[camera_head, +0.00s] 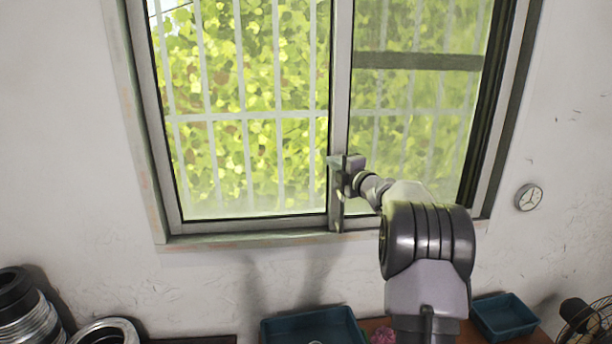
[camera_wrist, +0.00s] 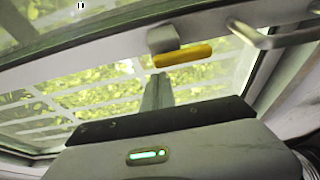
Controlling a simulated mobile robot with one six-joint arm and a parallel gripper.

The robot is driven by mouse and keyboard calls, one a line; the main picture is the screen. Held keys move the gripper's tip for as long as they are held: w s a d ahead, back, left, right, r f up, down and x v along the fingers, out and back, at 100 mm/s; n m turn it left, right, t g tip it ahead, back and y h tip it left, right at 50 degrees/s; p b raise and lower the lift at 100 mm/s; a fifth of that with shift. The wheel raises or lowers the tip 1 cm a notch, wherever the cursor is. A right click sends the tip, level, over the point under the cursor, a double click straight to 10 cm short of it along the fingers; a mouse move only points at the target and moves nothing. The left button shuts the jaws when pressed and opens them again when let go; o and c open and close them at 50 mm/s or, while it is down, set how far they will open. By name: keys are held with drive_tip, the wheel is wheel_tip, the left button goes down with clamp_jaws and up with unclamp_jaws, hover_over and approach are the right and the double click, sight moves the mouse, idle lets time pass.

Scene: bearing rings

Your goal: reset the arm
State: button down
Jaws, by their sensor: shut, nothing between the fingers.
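My arm rises from the bottom right of the head view and reaches up in front of the window. My gripper (camera_head: 346,168) is at its end, by the upright bar between the two panes. It is small there, and I cannot tell whether it touches the frame. In the wrist view, the dark gripper body with a green light fills the bottom, and the narrow fingers (camera_wrist: 156,92) stand together in the middle. Nothing shows between them.
The barred window (camera_head: 250,120) fills the middle. Below stand a teal bin (camera_head: 312,326), a second teal bin (camera_head: 504,316), a pink object (camera_head: 383,336), metal rings (camera_head: 28,318) and a fan (camera_head: 578,316). A round dial (camera_head: 529,197) hangs on the right wall.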

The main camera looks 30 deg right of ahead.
drive_tip(key=s+a+b, duration=0.3)
drive_tip(key=s, duration=0.6)
drive_tip(key=s+a+f+m+g+y+b, duration=0.1)
drive_tip(key=s+a+f+m+g+b, duration=0.5)
drive_tip(key=s+a+f, duration=1.2)
drive_tip(key=s+a+f+m+g+y+b, duration=0.2)
drive_tip(key=s+a+f+m+g+b, duration=0.4)
drive_tip(key=s+a+f+m+b, duration=0.9)
drive_tip(key=s+a+f+b, duration=0.3)
drive_tip(key=a+f+b, duration=0.1)
drive_tip(key=a+f, duration=0.1)
drive_tip(key=shift+s+a+f+m+b, duration=0.3)
drive_tip(key=shift+s+f+b, duration=0.1)
drive_tip(key=shift+f, duration=0.1)
drive_tip(key=shift+d, duration=0.15)
